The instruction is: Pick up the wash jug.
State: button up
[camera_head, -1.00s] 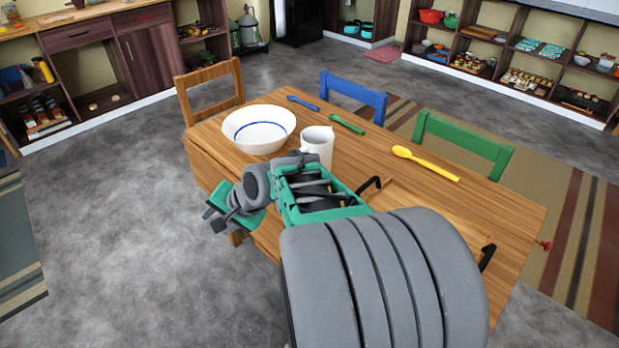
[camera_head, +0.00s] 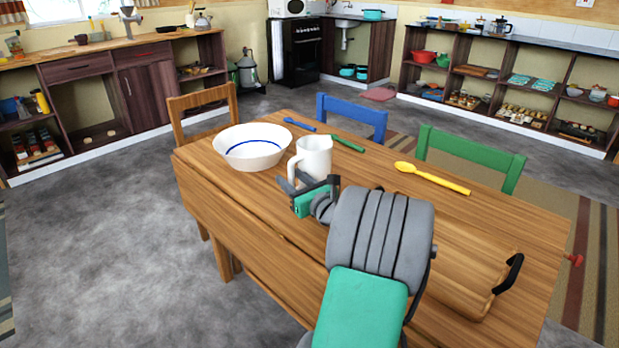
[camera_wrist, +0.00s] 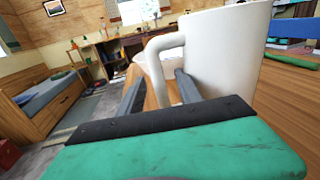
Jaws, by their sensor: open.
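The white wash jug (camera_head: 315,158) stands upright on the wooden table, with its handle on the left side. It also fills the upper right of the wrist view (camera_wrist: 215,60), where its handle (camera_wrist: 158,45) loops to the left. My gripper (camera_head: 297,182) is open just in front of the jug, low at its handle side. In the wrist view the two fingers (camera_wrist: 155,92) point toward the handle, one on each side of its lower part. I cannot tell whether they touch it.
A white bowl with a blue stripe (camera_head: 252,147) stands left of the jug. Blue (camera_head: 299,125), green (camera_head: 348,144) and yellow (camera_head: 432,178) utensils lie behind and to the right. Chairs stand around the far side.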

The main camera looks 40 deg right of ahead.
jog(key=shift+c, duration=0.5)
grip_shut()
dwell(0.8)
jog(key=shift+r, duration=0.15)
